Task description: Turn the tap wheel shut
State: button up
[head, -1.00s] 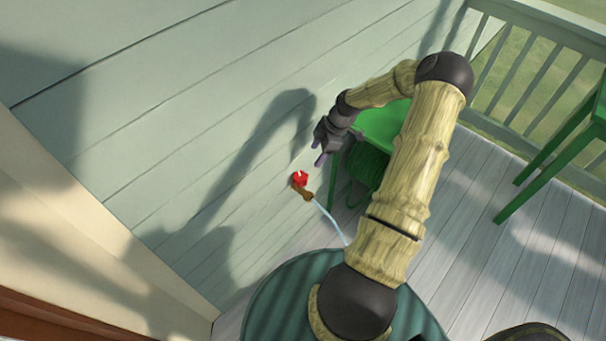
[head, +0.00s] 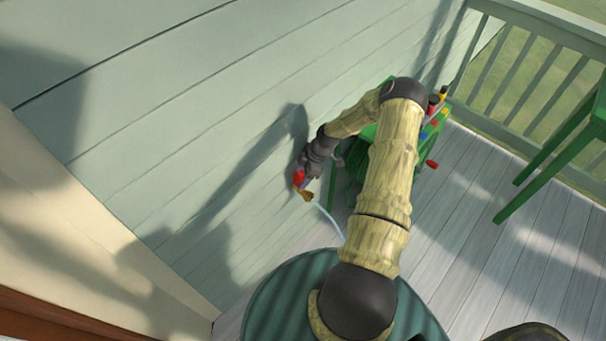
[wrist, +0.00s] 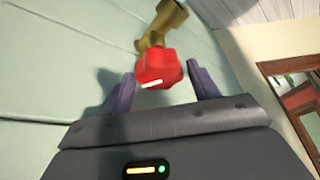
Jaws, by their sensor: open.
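The red tap wheel (head: 298,178) sits on a brass tap (head: 304,194) that comes out of the pale green board wall. A stream of water (head: 326,219) runs down from the spout. In the wrist view the red wheel (wrist: 158,68), with a white mark on it, lies between my two purple fingers, with the brass body (wrist: 163,22) behind it. My gripper (wrist: 158,90) is open, a finger on each side of the wheel, with a visible gap at each side. In the head view my gripper (head: 302,176) is at the wheel and partly covers it.
A green chair or table (head: 548,172) and a railing (head: 540,75) are at the right. The board wall (head: 190,110) is close to my gripper.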

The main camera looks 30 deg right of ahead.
jog(key=c, duration=0.7)
jog(key=shift+m, duration=0.3)
jog(key=m+t+h, duration=0.1)
jog(key=m, duration=0.2)
jog(key=shift+s+a+m, duration=0.1)
jog(key=shift+s+m, duration=0.05)
jog(key=shift+m, duration=0.25)
jog(key=m, duration=0.2)
jog(key=m+t+h, duration=0.1)
jog(key=m, duration=0.1)
jog(key=shift+s+a+m, duration=0.1)
jog(key=shift+a+m, duration=0.05)
jog(key=shift+m, duration=0.15)
jog(key=m+h, duration=0.1)
jog(key=m, duration=0.1)
jog(key=m+h, duration=0.1)
jog(key=m, duration=0.1)
jog(key=m+t+b, duration=0.1)
jog(key=m, duration=0.1)
jog(key=shift+a+h, duration=0.25)
jog(key=shift+h, duration=0.15)
jog(key=m+h, duration=0.1)
jog(key=m, duration=0.2)
jog(key=m+g+h, duration=0.1)
jog(key=m, duration=0.2)
jog(key=shift+a, duration=0.2)
jog(key=shift+m, duration=0.4)
